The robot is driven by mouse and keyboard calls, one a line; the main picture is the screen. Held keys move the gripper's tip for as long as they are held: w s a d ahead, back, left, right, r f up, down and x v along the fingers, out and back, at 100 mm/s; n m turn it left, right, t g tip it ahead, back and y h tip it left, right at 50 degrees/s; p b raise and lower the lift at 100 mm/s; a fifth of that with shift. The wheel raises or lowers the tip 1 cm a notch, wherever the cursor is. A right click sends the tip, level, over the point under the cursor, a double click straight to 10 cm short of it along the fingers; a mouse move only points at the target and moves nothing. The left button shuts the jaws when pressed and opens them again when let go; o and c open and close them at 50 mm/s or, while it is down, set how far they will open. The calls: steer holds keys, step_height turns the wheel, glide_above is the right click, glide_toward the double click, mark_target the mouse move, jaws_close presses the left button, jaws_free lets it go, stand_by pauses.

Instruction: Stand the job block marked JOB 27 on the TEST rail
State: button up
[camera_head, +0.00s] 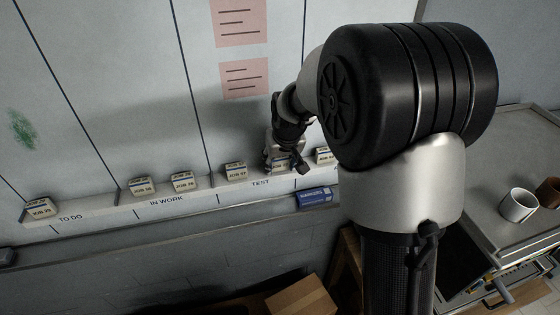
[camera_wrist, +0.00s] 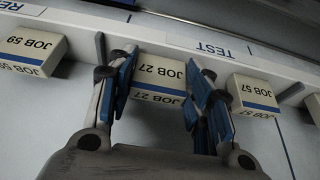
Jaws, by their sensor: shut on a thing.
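The job block marked JOB 27 (camera_wrist: 158,72) is cream with a blue stripe and reads upside down in the wrist view. My gripper (camera_wrist: 160,88) is shut on it, one finger on each side. In the head view my gripper (camera_head: 284,152) is at the TEST part of the rail (camera_head: 261,184), and the block is mostly hidden behind the fingers. The TEST label also shows in the wrist view (camera_wrist: 214,48). The block is at the rail, between two other blocks. I cannot tell whether its base touches the rail.
The JOB 57 block (camera_head: 236,171) stands close on one side, also in the wrist view (camera_wrist: 254,94). The JOB 59 block (camera_wrist: 32,50) is on the other side. More blocks stand along IN WORK (camera_head: 167,201) and TO DO. A blue box (camera_head: 314,198) lies below the rail.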

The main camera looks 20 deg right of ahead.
steer(key=shift+f, duration=0.15)
steer(key=o, duration=1)
steer(key=shift+r, duration=0.25)
steer(key=v, duration=1.1)
steer(key=s+a+r, duration=0.1)
steer(key=s+r, duration=0.1)
steer(key=s, duration=2.6)
steer(key=shift+s+a, duration=0.2)
steer(key=shift+s, duration=0.2)
